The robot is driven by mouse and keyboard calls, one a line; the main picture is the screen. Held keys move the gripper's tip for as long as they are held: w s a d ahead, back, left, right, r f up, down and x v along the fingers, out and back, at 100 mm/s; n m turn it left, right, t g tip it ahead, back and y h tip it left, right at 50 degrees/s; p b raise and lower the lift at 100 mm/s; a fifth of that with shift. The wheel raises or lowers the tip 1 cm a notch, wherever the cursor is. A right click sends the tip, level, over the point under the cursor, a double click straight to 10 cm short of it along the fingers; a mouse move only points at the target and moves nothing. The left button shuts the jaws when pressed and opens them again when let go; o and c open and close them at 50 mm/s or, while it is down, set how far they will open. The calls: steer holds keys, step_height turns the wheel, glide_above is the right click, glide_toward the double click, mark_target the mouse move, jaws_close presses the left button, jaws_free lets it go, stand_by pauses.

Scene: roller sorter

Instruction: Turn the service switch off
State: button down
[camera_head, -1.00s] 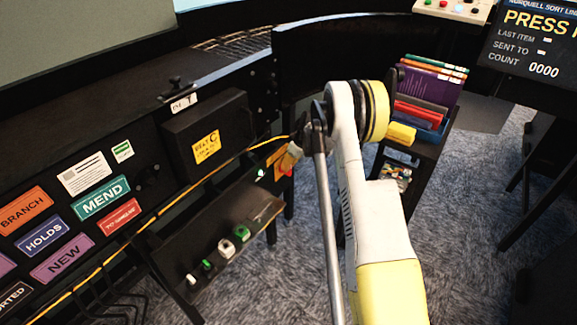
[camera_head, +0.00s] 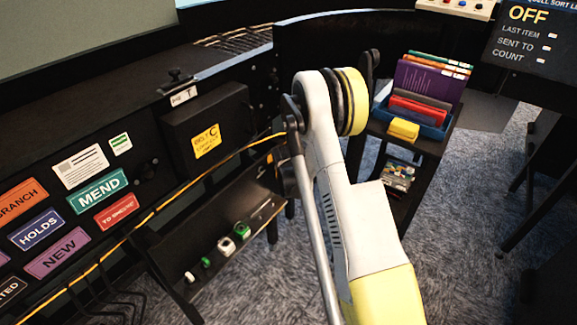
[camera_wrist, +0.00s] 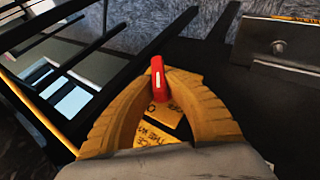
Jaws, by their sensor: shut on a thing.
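The red handle of the service switch (camera_wrist: 158,82), with a white line on it, shows in the wrist view between my fingertips. My gripper (camera_wrist: 161,76) has its yellow ribbed fingers shut on it. A yellow label (camera_wrist: 160,132) with black print shows between the fingers, partly covered. In the head view my arm hides the switch and most of my gripper. The display screen (camera_head: 528,42) at the upper right of the head view reads OFF, with dashes beside its lines.
A black box with a yellow note (camera_head: 206,141) is on the machine front. A yellow cable (camera_head: 165,205) runs along it. A shelf (camera_head: 205,250) with small parts is below. A cart (camera_head: 427,146) with books stands right of my arm. Carpet (camera_head: 450,230) is open at right.

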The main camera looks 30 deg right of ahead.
steer(key=shift+a+f+t+h, duration=0.1)
steer(key=shift+a+t+h, duration=0.05)
steer(key=shift+t+h, duration=0.3)
stand_by(0.4)
steer(key=c, duration=1.4)
jaws_free()
steer(key=shift+s, duration=0.1)
steer(key=v, duration=1.2)
steer(key=shift+a+f, duration=0.1)
steer(key=shift+a, duration=0.05)
